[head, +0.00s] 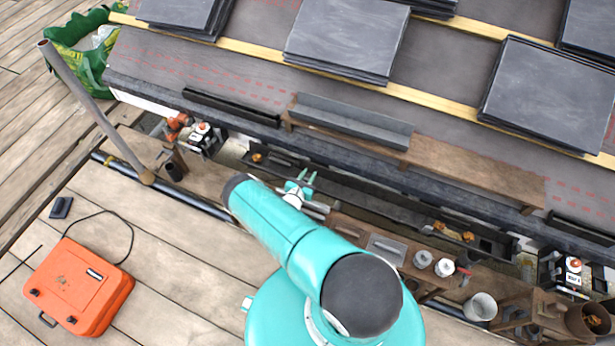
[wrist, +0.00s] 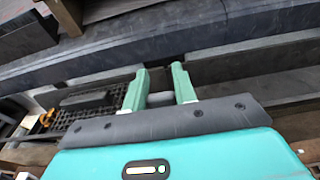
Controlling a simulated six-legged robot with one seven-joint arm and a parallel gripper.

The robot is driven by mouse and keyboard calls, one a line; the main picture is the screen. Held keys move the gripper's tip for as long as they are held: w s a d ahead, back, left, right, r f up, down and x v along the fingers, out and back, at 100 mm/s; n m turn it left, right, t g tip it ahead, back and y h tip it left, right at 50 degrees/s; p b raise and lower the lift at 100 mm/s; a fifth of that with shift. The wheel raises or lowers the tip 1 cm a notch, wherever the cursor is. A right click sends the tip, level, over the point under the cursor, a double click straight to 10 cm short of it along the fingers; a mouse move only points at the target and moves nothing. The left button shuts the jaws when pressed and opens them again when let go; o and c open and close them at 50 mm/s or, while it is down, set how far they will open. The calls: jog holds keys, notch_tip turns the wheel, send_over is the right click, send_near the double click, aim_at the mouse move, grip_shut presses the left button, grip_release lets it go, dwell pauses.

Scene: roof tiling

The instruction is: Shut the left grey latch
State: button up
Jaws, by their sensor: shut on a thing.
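My gripper (head: 307,177) reaches over the long dark gutter below the roof edge. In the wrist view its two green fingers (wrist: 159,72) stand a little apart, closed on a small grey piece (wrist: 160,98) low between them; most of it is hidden. I cannot tell whether this piece is the left grey latch. A dark grey block (head: 280,160) lies in the gutter just left of the fingers. It also shows left of the fingers in the wrist view (wrist: 92,98), on a black grid.
Orange leaves (head: 257,157) lie in the gutter. A wooden plank bench (head: 430,155) with a grey channel stands behind. Slate stacks (head: 345,38) lie on the roof. A tool board with white cups (head: 423,259) is at right. An orange case (head: 78,287) stands on the open deck at left.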

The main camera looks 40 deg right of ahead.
jog(key=g+y, duration=0.1)
jog(key=d+f+y, duration=0.1)
jog(key=y, duration=0.1)
jog(key=w+g+y, duration=0.1)
jog(key=shift+d+f+g+y, duration=0.25)
jog(key=shift+d+g+y, duration=0.05)
jog(key=shift+d, duration=0.1)
jog(key=g+y, duration=0.1)
jog(key=f+y, duration=0.1)
jog(key=y, duration=0.1)
jog(key=shift+w+d+f+g, duration=0.15)
jog(key=shift+d+f+g, duration=0.15)
jog(key=shift+d+g, duration=0.1)
notch_tip(320, 180, down, 3)
jog(key=g+y, duration=0.1)
jog(key=y, duration=0.1)
jog(key=g+y, duration=0.1)
jog(key=y, duration=0.1)
jog(key=shift+a+r+g+y, duration=0.15)
jog(key=shift+g+y, duration=0.15)
jog(key=shift+a+f+g+y, duration=0.15)
jog(key=shift+f+g+y, duration=0.3)
jog(key=shift+y, duration=0.35)
jog(key=o, duration=1)
jog(key=shift+r, duration=0.15)
notch_tip(320, 180, up, 14)
jog(key=shift+f, duration=0.2)
